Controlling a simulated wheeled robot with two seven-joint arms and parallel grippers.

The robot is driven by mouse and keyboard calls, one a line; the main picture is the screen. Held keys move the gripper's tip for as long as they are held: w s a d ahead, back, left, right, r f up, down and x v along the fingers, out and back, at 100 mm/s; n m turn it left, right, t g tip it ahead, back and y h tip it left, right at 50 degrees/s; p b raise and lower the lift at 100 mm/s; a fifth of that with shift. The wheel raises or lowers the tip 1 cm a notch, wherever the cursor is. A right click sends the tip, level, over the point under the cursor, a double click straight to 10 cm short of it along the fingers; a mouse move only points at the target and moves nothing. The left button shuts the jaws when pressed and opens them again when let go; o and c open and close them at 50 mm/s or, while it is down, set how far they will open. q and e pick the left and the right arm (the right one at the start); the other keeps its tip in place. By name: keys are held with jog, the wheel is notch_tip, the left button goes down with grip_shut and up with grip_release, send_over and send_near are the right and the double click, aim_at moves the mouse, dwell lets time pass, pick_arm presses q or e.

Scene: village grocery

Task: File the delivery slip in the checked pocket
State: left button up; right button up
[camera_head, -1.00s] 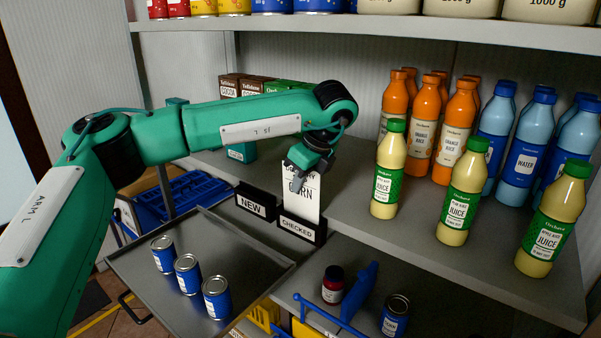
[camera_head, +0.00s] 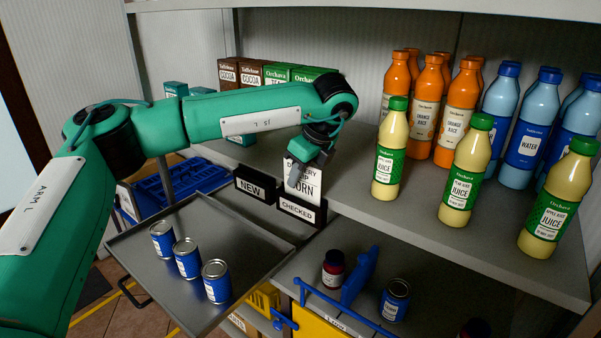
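The delivery slip (camera_head: 311,190) is a white card with black print, "CORN" readable. It stands upright with its lower end behind the front of the black-framed CHECKED pocket (camera_head: 298,211). My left gripper (camera_head: 296,175) reaches down over the slip from above and appears shut on it. One finger covers part of the print; the far finger is hidden. The NEW pocket (camera_head: 252,188) sits just left of the CHECKED pocket, with no slip showing in it. My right gripper is not in view.
Juice bottles (camera_head: 467,168) and water bottles stand on the shelf to the right. A grey tray (camera_head: 205,235) with blue cans is at lower left. Cartons (camera_head: 252,73) stand behind my arm. A dark jar (camera_head: 334,268) and a can (camera_head: 395,299) are below.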

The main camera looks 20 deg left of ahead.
pick_arm(q)
jog(key=shift+d+r, duration=0.1)
jog(key=b+v, duration=0.2)
jog(key=v, duration=0.8)
jog(key=shift+r+b, duration=0.15)
jog(key=shift+b, duration=0.15)
jog(key=shift+d+r, duration=0.3)
jog(key=shift+r, duration=0.4)
jog(key=shift+s+f, duration=0.1)
jog(key=shift+s, duration=0.05)
